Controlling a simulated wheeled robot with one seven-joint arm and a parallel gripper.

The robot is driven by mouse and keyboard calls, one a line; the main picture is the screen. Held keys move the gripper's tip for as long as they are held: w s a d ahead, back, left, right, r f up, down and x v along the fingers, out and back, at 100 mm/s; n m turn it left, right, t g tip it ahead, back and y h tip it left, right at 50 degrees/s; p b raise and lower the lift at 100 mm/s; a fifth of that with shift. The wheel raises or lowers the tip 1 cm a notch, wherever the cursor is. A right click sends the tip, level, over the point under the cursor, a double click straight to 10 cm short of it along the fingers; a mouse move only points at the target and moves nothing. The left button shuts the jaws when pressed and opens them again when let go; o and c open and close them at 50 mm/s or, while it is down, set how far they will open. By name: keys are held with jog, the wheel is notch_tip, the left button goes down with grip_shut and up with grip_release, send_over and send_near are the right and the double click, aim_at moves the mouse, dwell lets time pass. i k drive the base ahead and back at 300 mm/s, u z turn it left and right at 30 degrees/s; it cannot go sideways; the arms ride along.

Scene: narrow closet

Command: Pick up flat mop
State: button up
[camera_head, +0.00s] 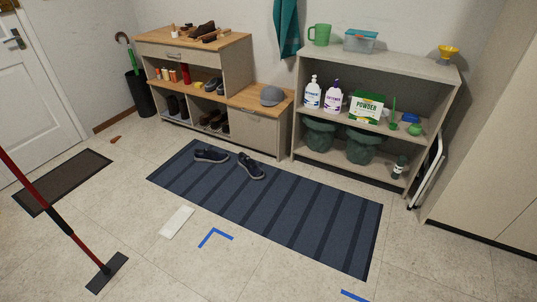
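The flat mop (58,221) is at the lower left of the head view. It has a long red handle with a black grip section and a flat dark head (107,272) resting on the tiled floor. The handle slants up and left from the head, and its upper end runs out of the picture at the left edge. What holds or supports the handle there is out of view. My gripper is not in view.
A white flat pad (177,222) and blue floor marks (215,236) lie right of the mop head. A striped blue rug (290,215) with two shoes lies beyond. Shelves (380,150) line the back wall. A dark doormat (62,182) lies behind the handle.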

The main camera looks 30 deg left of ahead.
aim_at(95, 285)
jog(key=u, duration=2.7)
